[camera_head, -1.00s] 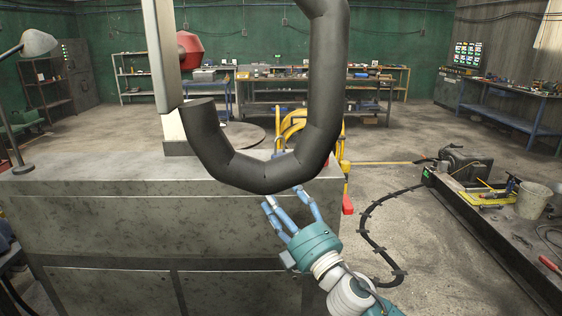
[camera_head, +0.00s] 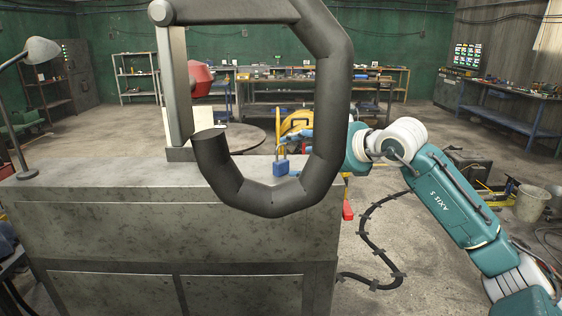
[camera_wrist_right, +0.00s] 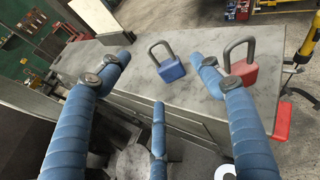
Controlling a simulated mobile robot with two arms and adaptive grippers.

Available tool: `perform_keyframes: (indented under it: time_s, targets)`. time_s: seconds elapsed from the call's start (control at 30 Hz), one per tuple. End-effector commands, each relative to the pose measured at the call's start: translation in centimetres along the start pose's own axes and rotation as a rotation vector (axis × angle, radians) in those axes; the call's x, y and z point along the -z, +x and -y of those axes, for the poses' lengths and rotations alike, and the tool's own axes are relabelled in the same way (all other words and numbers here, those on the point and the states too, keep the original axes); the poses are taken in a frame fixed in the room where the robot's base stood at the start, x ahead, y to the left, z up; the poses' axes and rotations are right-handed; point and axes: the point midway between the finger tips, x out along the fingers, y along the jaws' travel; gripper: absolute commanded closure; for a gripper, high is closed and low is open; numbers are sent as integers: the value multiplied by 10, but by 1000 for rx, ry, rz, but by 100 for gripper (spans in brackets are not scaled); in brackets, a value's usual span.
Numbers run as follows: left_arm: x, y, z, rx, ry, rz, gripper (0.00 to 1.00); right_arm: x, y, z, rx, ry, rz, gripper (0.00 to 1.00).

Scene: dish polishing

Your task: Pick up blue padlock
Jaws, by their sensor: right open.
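The blue padlock (camera_head: 281,168) stands upright on the grey cabinet top near its right end, beside the dark bent pipe in the head view. In the right wrist view the blue padlock (camera_wrist_right: 167,68) stands with its grey shackle up, between and beyond the spread blue fingers. My right gripper (camera_wrist_right: 160,78) is open and empty, apart from the padlock. In the head view the right gripper (camera_head: 300,136) is mostly hidden behind the pipe. A red padlock (camera_wrist_right: 243,73) stands to the right of the blue one, partly behind a finger. My left gripper is not in view.
The thick dark pipe (camera_head: 332,110) loops in front of the padlock in the head view. A lamp (camera_head: 40,50) stands at the cabinet's left. Small red and blue items (camera_wrist_right: 238,10) show farther off.

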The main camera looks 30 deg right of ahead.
Motion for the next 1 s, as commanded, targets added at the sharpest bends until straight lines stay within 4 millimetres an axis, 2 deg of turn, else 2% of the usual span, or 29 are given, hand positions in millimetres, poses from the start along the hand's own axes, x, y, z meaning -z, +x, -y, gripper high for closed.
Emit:
perform_keyframes:
  time_s: [0.03,0.27,0.5,0.67,0.9,1.0]
  targets:
    - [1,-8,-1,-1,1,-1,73,-4,6,-1,-4,5,1,35]
    - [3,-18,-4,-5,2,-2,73,-3,24,-2,-4,1,1,35]
    - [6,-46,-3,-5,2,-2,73,-4,54,-3,-6,5,1,35]
    - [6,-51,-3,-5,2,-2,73,0,69,-3,-5,2,1,35]
    - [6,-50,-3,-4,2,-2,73,1,71,-3,-4,0,1,35]
    - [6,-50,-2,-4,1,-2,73,1,71,-3,-4,0,1,55]
